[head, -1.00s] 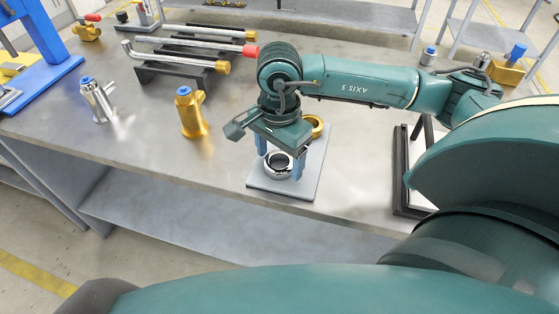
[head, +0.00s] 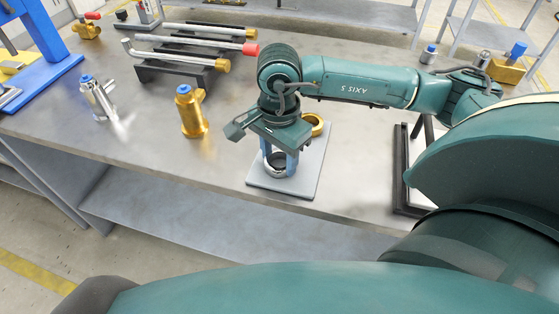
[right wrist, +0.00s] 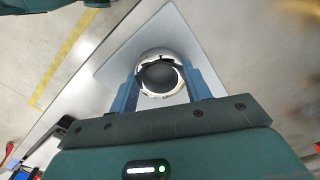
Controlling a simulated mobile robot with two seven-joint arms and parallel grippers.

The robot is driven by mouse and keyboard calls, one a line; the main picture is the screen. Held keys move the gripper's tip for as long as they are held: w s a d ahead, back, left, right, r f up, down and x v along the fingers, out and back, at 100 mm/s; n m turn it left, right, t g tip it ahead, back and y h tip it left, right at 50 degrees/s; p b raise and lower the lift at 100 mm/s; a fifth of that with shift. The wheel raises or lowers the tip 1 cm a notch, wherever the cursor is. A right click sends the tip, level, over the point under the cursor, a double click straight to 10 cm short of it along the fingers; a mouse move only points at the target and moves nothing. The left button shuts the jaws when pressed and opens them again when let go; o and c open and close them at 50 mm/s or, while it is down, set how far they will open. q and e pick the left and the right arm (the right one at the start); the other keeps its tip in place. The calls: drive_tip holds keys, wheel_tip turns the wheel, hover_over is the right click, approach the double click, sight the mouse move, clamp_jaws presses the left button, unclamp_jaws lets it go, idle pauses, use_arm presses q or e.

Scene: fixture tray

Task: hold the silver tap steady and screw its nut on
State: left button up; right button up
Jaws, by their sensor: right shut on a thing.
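The silver tap (head: 96,98) with a blue top stands upright on the workbench at the left in the head view. The silver nut (head: 270,171), a ring, lies at the front of a light grey plate (head: 304,186). My right gripper (head: 279,164) points down over the plate and is shut on this nut, one blue finger on each side. In the right wrist view, the silver nut (right wrist: 160,58) sits between the two fingers of the right gripper (right wrist: 160,84). The fingers hide parts of its sides. My left gripper is not in view.
A gold ring nut (head: 313,123) lies on the plate behind my gripper. A gold tap (head: 191,112) stands between the silver tap and the plate. Pipes on a black rack (head: 160,75) lie behind. A black-edged frame (head: 402,170) stands at the right. The bench front left is clear.

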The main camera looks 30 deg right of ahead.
drive_tip(key=shift+r, duration=0.1)
wheel_tip(320, 180, up, 10)
drive_tip(key=shift+b, duration=0.3)
idle(0.4)
